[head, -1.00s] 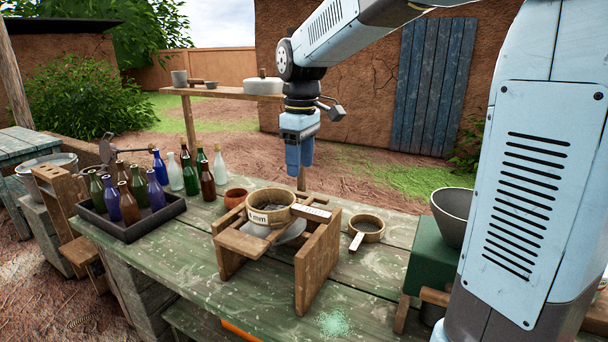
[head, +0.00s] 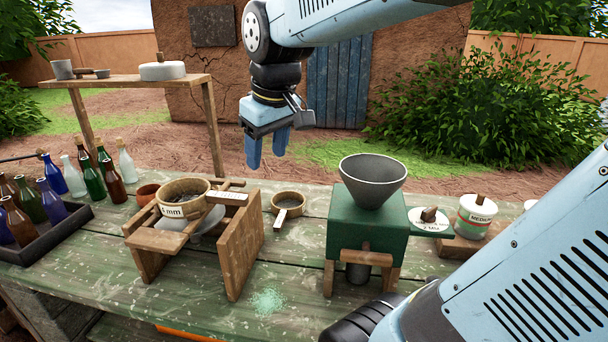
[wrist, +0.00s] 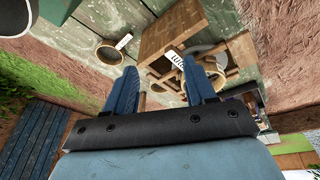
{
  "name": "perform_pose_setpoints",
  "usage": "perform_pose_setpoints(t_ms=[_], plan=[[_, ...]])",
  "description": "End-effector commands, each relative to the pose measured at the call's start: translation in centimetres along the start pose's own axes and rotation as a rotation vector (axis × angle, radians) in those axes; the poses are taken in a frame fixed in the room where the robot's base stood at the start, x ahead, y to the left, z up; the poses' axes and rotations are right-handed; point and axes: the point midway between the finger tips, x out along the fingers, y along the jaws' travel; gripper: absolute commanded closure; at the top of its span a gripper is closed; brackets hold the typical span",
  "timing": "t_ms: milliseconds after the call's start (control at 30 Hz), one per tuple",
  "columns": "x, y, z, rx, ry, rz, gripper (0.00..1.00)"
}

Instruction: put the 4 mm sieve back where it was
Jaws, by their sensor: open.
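A round wooden sieve (head: 184,197) rests on a wooden stand (head: 240,246) on the green bench; its label ends in "mm", but the number is too small to be sure of. A smaller round sieve (head: 289,202) with a pale tag lies on the bench just right of the stand; its tag is unreadable. My gripper (head: 267,148) hangs empty and open, fingers down, above and behind the smaller sieve, apart from everything. In the wrist view my gripper (wrist: 160,88) shows spread fingers, with the smaller sieve (wrist: 110,54) at upper left and the stand beyond.
A green box with a grey funnel (head: 372,182) stands right of the sieves, with labelled white tubs (head: 475,216) beyond. A tray of bottles (head: 70,230) is at the left. A shelf (head: 140,80) stands behind. Pale green powder (head: 267,300) lies on the bench front.

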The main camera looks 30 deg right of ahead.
Motion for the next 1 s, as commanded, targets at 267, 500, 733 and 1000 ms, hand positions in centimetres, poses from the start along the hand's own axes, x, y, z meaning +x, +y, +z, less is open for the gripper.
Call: perform_pose_setpoints(t_ms=[267,500,733,1000], plan=[[-0.3,0.4,5.5,0.205,0.107,0.042,0.45],[0.0,0.6,8.5,0.321,0.17,0.059,0.45],[0.1,0.6,9.1,0.348,0.183,0.062,0.45],[0.1,0.6,9.0,0.346,0.183,0.062,0.45]])
